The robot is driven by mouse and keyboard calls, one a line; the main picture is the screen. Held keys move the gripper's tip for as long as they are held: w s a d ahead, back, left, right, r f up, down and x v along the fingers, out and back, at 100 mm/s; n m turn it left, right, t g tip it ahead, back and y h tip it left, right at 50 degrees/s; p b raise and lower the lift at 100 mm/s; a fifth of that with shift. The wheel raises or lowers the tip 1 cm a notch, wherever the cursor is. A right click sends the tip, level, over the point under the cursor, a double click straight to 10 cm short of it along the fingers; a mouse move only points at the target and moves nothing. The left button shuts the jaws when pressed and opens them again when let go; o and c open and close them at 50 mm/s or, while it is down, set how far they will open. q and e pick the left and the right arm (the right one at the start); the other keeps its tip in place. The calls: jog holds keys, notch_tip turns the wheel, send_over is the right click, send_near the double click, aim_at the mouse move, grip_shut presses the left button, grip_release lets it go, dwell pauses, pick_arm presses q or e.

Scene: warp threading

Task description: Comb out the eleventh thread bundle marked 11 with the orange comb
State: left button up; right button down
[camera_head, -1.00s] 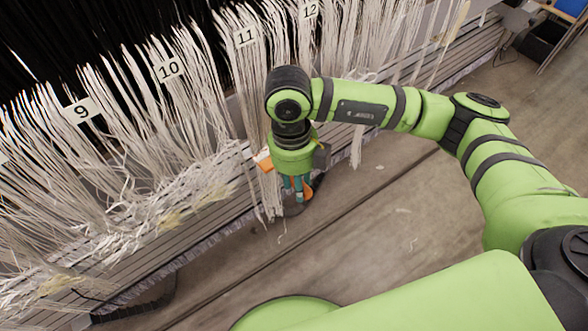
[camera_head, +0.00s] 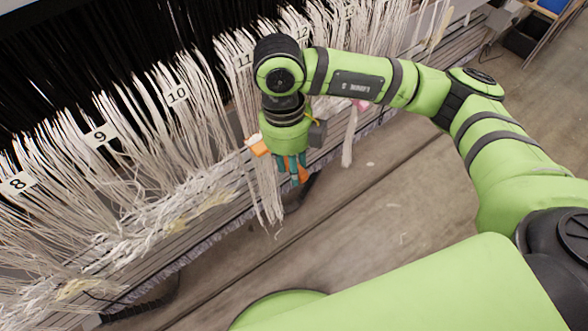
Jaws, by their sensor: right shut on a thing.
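The eleventh thread bundle (camera_head: 266,190) hangs as pale strands below its partly covered marker 11 (camera_head: 243,61). Its lower ends fall past the rail's edge. My right gripper (camera_head: 295,172) points down just to the right of this bundle. It is shut on the orange comb (camera_head: 259,148), whose orange parts show on the left of the gripper and at the fingertips. My wrist and fingers hide the rest of the comb. I cannot tell whether its teeth are in the strands. My left gripper is not in view.
Bundles marked 10 (camera_head: 176,94), 9 (camera_head: 100,136) and 8 (camera_head: 18,182) hang to the left along the slatted rail. Loose strands lie tangled on the rail below them. A separate pale strand (camera_head: 349,137) hangs right of my gripper. The floor (camera_head: 375,215) in front is clear.

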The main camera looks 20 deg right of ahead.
notch_tip(320, 180, up, 15)
jog(key=w+p, duration=0.1)
jog(key=p, duration=0.7)
jog(key=shift+w+a, duration=0.15)
jog(key=shift+a, duration=0.1)
jog(key=shift+w+r, duration=0.1)
jog(key=shift+w+a+b, duration=0.1)
jog(key=shift+w+b, duration=0.1)
jog(key=shift+b, duration=0.55)
dwell(1.3)
